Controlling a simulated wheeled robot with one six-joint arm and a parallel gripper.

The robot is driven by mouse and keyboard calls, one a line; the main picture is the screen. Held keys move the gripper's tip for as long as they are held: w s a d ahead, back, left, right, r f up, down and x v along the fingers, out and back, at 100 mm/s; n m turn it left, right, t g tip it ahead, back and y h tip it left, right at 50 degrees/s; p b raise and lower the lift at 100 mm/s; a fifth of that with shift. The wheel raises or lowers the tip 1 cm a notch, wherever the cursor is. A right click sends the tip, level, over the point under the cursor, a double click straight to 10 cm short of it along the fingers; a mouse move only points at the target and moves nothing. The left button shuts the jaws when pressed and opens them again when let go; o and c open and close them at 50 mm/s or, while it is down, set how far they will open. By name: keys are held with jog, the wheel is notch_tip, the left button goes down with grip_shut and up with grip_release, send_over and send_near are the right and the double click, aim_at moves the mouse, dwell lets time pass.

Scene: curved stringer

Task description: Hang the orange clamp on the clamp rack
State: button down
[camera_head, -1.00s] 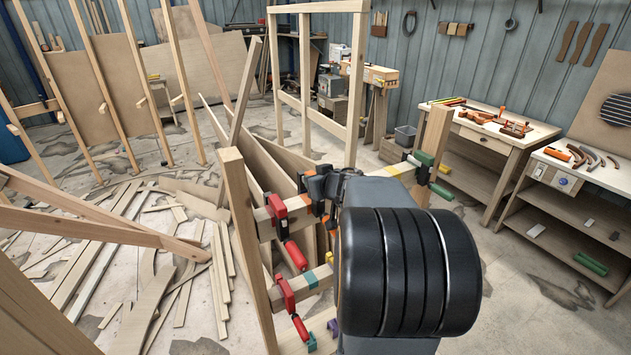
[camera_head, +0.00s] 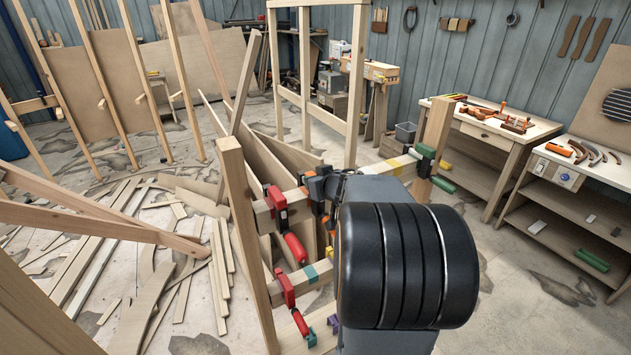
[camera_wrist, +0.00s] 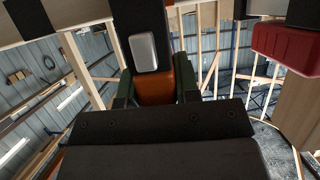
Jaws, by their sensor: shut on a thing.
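The clamp rack is a wooden frame with a left post (camera_head: 237,205), a right post (camera_head: 435,130) and two rails. Red clamps hang at the left of its upper rail (camera_head: 275,205) and lower rail (camera_head: 288,290). A green clamp (camera_head: 425,160) is at the upper rail's right. My gripper (camera_wrist: 156,88) is shut on the orange clamp (camera_wrist: 156,98), whose orange handle sits between the fingers. Its dark bar with a silver plate runs up in front of a wooden rail. In the head view the orange clamp (camera_head: 326,221) is at the upper rail, mostly behind my arm; whether it touches the rail is unclear.
A red clamp body (camera_wrist: 287,45) is close at the right in the wrist view. Leaning boards (camera_head: 275,165) stand behind the rack. Wood scraps cover the floor at left. A workbench (camera_head: 490,135) with tools stands at right.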

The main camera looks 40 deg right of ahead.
jog(key=shift+f, duration=0.45)
dwell(0.4)
jog(key=c, duration=0.8)
grip_release()
jog(key=shift+f, duration=0.15)
jog(key=shift+s, duration=0.1)
jog(key=shift+s+r, duration=0.25)
jog(key=p+v, duration=0.2)
jog(key=v, duration=1.1)
jog(key=shift+a+p, duration=0.1)
jog(key=shift+p, duration=0.3)
jog(key=shift+f, duration=0.1)
